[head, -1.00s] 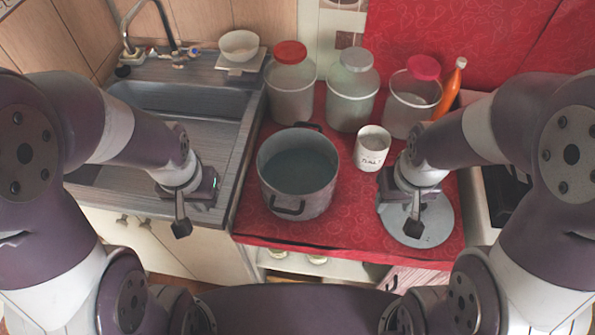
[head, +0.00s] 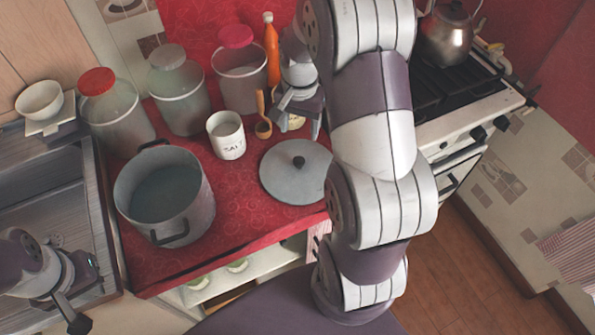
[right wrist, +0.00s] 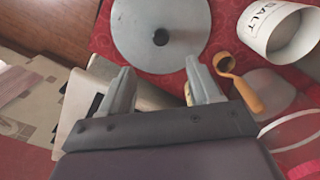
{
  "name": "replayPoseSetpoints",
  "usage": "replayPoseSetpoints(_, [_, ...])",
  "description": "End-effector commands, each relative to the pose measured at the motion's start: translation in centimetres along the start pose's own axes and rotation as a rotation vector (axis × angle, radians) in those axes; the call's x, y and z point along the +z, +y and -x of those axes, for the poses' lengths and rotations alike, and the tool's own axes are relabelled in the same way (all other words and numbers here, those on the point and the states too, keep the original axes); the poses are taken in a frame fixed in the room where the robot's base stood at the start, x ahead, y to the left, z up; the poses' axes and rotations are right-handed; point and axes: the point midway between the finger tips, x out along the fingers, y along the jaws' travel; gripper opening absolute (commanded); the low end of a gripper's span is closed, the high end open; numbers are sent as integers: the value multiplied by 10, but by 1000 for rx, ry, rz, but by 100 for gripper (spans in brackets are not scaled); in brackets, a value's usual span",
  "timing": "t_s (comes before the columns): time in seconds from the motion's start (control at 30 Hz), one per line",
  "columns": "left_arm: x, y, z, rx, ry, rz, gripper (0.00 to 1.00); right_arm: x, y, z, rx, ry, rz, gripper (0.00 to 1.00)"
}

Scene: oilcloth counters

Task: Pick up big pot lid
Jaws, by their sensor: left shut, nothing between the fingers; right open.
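The big pot lid (head: 283,180) is a flat grey disc with a dark knob (head: 298,161), lying on the red counter to the right of the big pot (head: 160,187). My right gripper (head: 297,122) is behind the lid in the head view, raised and apart from it. In the right wrist view, its two open fingers (right wrist: 160,85) are empty, and the lid (right wrist: 185,45) with its knob lies beyond them. My left gripper (head: 75,318) is at the lower left over the sink side, shut and empty.
Jars (head: 180,95) and an orange bottle (head: 271,52) line the back. A stove with a kettle (head: 447,38) is at the right.

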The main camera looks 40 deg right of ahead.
Motion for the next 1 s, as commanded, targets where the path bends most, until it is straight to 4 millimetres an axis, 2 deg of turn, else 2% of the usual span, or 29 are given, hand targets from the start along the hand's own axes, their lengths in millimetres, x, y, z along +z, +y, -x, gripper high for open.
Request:
replayPoseSetpoints(0.2, [0,0,-1,0,0,0,0,2,0,-50,4,-6,-9,63])
replayPoseSetpoints(0.37, [0,0,-2,0,0,0,0,1,0,-69,2,-3,-7,63])
replayPoseSetpoints(0.6, [0,0,0,0,0,0,0,-1,-1,-112,1,-2,-6,63])
replayPoseSetpoints(0.7, [0,0,0,0,0,0,0,-1,-2,-120,0,0,-6,63])
replayPoseSetpoints(0.9, [0,0,0,0,0,0,0,-1,-2,-120,-1,1,-5,63])
replayPoseSetpoints(0.97, [0,0,0,0,0,0,0,-1,-2,-120,-1,1,-5,43])
replayPoseSetpoints(1.0, [0,0,0,0,0,0,0,-1,-2,-120,-1,1,-5,30])
